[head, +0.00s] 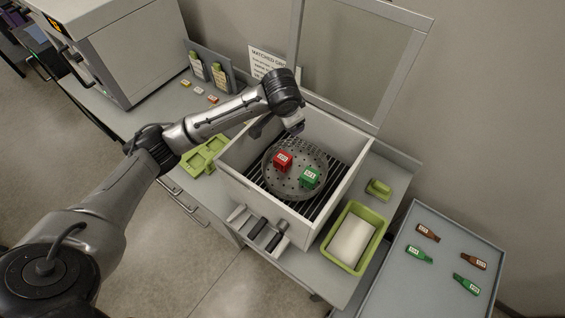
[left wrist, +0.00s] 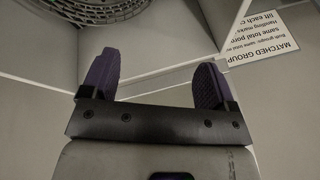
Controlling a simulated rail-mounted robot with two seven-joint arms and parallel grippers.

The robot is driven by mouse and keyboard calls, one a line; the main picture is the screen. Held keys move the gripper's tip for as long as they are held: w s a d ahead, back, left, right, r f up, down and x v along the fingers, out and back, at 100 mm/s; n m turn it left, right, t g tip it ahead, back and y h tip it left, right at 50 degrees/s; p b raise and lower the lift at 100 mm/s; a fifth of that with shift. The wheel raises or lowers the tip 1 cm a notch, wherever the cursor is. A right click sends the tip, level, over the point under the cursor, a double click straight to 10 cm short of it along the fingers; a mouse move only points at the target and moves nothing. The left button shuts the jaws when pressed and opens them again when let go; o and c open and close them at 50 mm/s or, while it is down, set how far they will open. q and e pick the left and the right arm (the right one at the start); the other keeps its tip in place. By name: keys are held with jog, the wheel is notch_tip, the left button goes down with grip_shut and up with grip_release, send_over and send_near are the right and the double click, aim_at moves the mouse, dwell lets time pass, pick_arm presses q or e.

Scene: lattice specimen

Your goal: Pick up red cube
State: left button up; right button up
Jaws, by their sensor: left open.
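The red cube (head: 281,162), with a white label on it, sits on a round perforated metal plate (head: 293,187) inside an open box (head: 240,185). The round plate's edge (left wrist: 92,12) shows there at the top left; neither cube is visible in that view. My right gripper is in neither view.
The box walls surround the plate, and its framed lid (head: 350,55) stands raised behind. A green tray (head: 352,238) with a white block is to the right. Green holders (head: 205,155) lie left of the box. Several labelled bottle-shaped pieces (head: 428,232) lie on the right table.

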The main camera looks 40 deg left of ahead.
aim_at(282, 158)
pick_arm(q)
jog(key=s+f+n+g, duration=0.1)
jog(key=f, duration=0.5)
jog(key=s+f+n+g+h, duration=0.1)
jog(key=f+n, duration=0.1)
jog(key=f, duration=0.4)
jog(key=s+f+n+g, duration=0.1)
jog(key=f+n+g, duration=0.1)
jog(key=f, duration=0.4)
jog(key=shift+s+d+h, duration=0.2)
jog(key=shift+s+h, duration=0.1)
jog(key=shift+h, duration=0.1)
jog(key=shift+c, duration=0.5)
jog(key=c, duration=1)
jog(key=shift+o, duration=0.2)
